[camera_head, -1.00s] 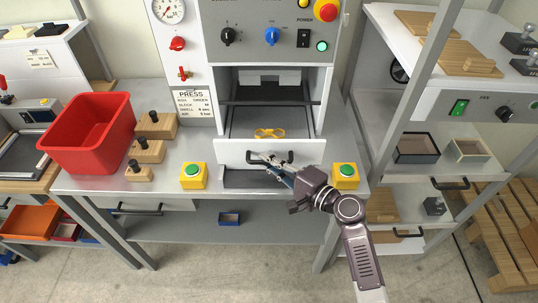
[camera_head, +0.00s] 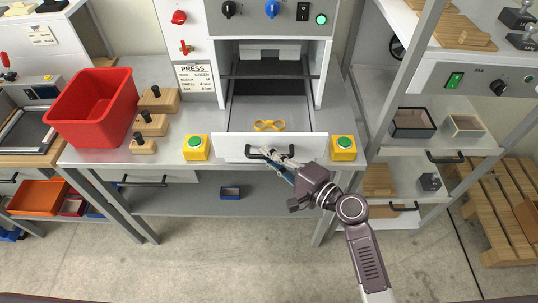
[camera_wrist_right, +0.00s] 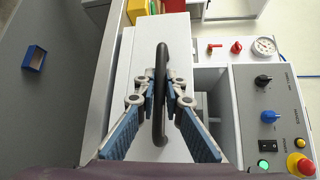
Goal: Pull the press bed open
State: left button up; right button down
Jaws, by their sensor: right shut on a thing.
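The press bed (camera_head: 273,111) is a grey sliding tray with a white front panel (camera_head: 228,148), drawn part way out of the press housing. A black bar handle (camera_head: 257,151) is fixed to the panel. A yellow piece (camera_head: 269,125) with loops lies on the bed. My right gripper (camera_head: 285,158) is shut on the handle. In the right wrist view its two fingers (camera_wrist_right: 160,92) close from both sides around the black bar, in front of the white panel. My left gripper is not in view.
Yellow boxes with green buttons stand left (camera_head: 197,147) and right (camera_head: 343,148) of the bed. Wooden blocks (camera_head: 150,125) and a red bin (camera_head: 92,107) are on the bench at left. A shelf post (camera_head: 400,87) rises at right. The floor in front is clear.

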jog(key=c, duration=2)
grip_release()
jog(key=v, duration=1.2)
jog(key=shift+f, duration=0.15)
